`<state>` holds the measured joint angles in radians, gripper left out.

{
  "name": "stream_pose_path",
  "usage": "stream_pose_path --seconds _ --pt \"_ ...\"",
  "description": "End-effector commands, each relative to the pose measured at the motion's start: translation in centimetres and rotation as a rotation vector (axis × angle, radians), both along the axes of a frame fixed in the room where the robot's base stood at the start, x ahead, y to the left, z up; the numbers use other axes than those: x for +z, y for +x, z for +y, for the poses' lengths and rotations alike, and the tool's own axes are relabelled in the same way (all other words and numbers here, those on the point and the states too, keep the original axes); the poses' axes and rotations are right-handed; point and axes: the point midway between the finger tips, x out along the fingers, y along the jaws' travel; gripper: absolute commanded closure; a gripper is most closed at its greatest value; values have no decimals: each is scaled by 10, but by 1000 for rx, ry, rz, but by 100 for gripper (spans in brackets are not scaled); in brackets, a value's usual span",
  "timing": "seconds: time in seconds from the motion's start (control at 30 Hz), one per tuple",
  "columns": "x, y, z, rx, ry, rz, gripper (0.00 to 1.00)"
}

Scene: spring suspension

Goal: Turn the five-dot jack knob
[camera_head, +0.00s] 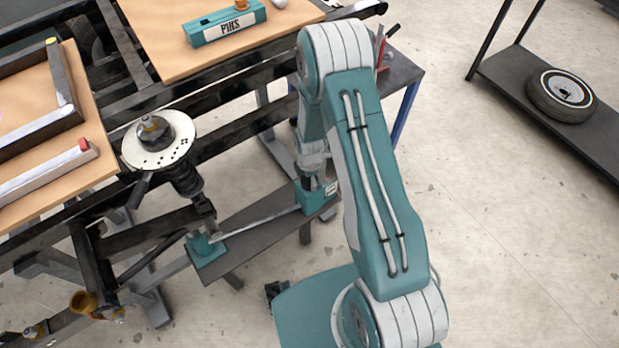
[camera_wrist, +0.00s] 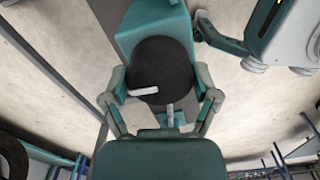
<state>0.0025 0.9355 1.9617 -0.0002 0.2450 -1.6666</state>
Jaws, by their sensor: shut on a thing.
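A black round knob (camera_wrist: 162,68) with a white pointer bar fills the middle of the wrist view. It sits on a teal block (camera_wrist: 152,20), the jack body. My gripper (camera_wrist: 160,84) has a grey-tipped finger on each side of the knob and is shut on it. In the head view my gripper (camera_head: 312,160) reaches down over the teal jack (camera_head: 322,196) at the right end of a dark low bench. A second teal jack (camera_head: 207,256) stands at the bench's left end. The knob's dot marks cannot be made out.
A grey rod (camera_head: 258,221) runs between the jacks. Left is a spring strut with a white dotted plate (camera_head: 159,142) on a dark frame. A wooden board with a teal PINS box (camera_head: 224,24) lies behind. A wheel (camera_head: 560,95) sits on a shelf right.

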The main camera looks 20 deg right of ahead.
Motion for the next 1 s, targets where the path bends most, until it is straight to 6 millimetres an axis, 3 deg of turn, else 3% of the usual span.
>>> stream_pose_path --seconds 0.6,0.63,0.67,1.0 --pt "0 3 1 43 0 -9 69" --pt "0 3 1 43 0 -9 8" --pt "0 3 1 42 0 -9 0" --pt "0 1 0 40 0 -4 0"
